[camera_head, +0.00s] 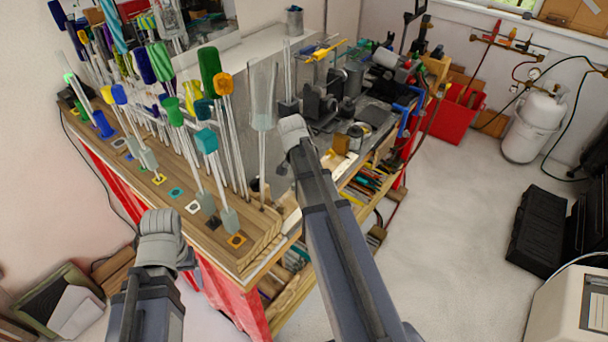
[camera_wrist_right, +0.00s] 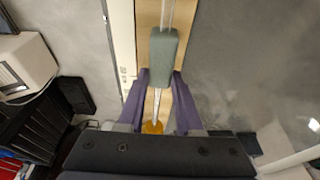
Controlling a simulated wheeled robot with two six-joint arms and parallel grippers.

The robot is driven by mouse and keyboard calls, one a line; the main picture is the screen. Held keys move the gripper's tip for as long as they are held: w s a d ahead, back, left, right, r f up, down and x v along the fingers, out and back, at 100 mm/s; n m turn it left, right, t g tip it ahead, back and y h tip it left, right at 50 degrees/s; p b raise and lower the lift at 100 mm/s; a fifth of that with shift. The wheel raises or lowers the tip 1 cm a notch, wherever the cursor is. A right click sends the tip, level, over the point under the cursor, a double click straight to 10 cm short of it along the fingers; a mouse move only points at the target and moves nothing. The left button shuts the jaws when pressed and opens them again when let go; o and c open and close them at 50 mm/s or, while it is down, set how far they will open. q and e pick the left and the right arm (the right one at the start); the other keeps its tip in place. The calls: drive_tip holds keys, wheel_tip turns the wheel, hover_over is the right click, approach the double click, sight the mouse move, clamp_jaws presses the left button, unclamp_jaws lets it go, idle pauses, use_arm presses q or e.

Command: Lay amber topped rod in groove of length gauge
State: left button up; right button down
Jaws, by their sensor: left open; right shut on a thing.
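My right gripper (camera_wrist_right: 163,78) is shut on the grey sleeve (camera_wrist_right: 163,57) of a glass rod in the right wrist view. The amber top (camera_wrist_right: 152,127) of this rod sits between the fingers, close to the palm. In the head view my right forearm reaches over the bench edge, and its fingers and the held rod are hidden. My left gripper (camera_head: 188,262) is open and empty, in front of the bench's left part; its fingers hardly show. A pale wooden strip (camera_wrist_right: 148,25) lies behind the rod in the wrist view; I cannot tell whether it is the length gauge.
Several glass rods with coloured tops stand in a wooden rack (camera_head: 245,262) along the bench, including one with a teal top (camera_head: 206,140). A tall clear piece (camera_head: 262,95) rises near my right wrist. Tools crowd the bench behind.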

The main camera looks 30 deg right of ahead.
drive_tip(key=shift+f, duration=0.25)
drive_tip(key=c, duration=0.5)
unclamp_jaws()
drive_tip(key=shift+r, duration=0.1)
drive_tip(key=p+v, duration=0.7)
drive_tip(key=shift+s+r, duration=0.1)
drive_tip(key=shift+r, duration=0.3)
drive_tip(key=shift+f, duration=0.1)
